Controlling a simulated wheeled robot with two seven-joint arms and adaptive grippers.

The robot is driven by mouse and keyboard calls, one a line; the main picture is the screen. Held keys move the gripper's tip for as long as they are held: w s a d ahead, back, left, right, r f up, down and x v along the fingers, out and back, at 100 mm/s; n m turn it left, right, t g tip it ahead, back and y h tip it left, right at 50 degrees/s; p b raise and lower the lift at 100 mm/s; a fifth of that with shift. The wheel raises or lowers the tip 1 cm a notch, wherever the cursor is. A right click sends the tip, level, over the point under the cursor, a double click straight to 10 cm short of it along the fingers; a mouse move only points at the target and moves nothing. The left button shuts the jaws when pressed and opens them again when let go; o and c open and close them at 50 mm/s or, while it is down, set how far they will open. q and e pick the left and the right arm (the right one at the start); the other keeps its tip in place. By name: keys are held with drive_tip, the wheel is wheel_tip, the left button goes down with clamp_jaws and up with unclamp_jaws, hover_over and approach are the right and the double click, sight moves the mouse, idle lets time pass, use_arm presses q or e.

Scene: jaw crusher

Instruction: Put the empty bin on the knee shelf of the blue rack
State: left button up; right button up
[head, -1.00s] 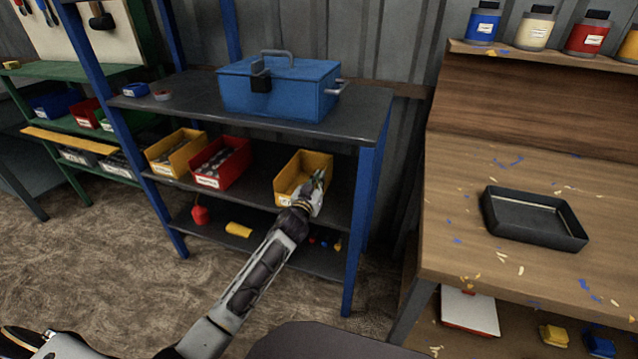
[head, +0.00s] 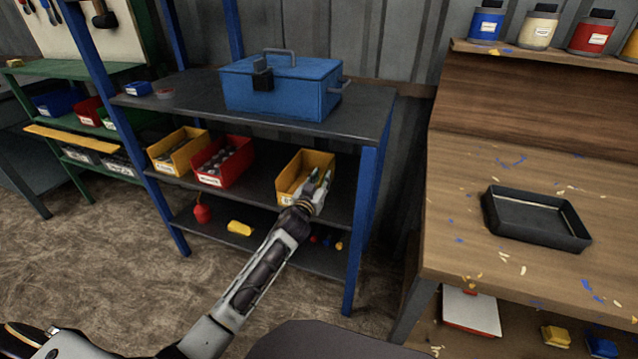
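The yellow bin (head: 294,174) stands upright on the middle shelf (head: 258,187) of the blue rack (head: 371,185), toward its right end. Its visible inside looks empty. My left gripper (head: 317,184) is at the bin's near right corner, with its fingers spread apart and overlapping the front and right walls in the picture. The fingers look open; whether they touch the bin is hard to tell. Part of the bin's front is hidden behind the gripper. My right gripper is out of view.
A yellow bin (head: 168,159) and a red bin (head: 235,168), both with contents, stand left on the same shelf. A blue toolbox (head: 290,95) sits on the shelf above. A wooden bench (head: 455,200) with a black tray (head: 545,236) stands right.

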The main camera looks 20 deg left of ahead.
use_arm(q)
drive_tip(key=shift+r, duration=0.1)
drive_tip(key=shift+s+p, duration=0.4)
drive_tip(key=shift+s, duration=1.7)
drive_tip(key=s+p, duration=0.1)
drive_tip(key=s, duration=0.6)
drive_tip(key=shift+s+a+p, duration=0.2)
drive_tip(key=shift+s+p, duration=0.1)
drive_tip(key=shift+s, duration=0.1)
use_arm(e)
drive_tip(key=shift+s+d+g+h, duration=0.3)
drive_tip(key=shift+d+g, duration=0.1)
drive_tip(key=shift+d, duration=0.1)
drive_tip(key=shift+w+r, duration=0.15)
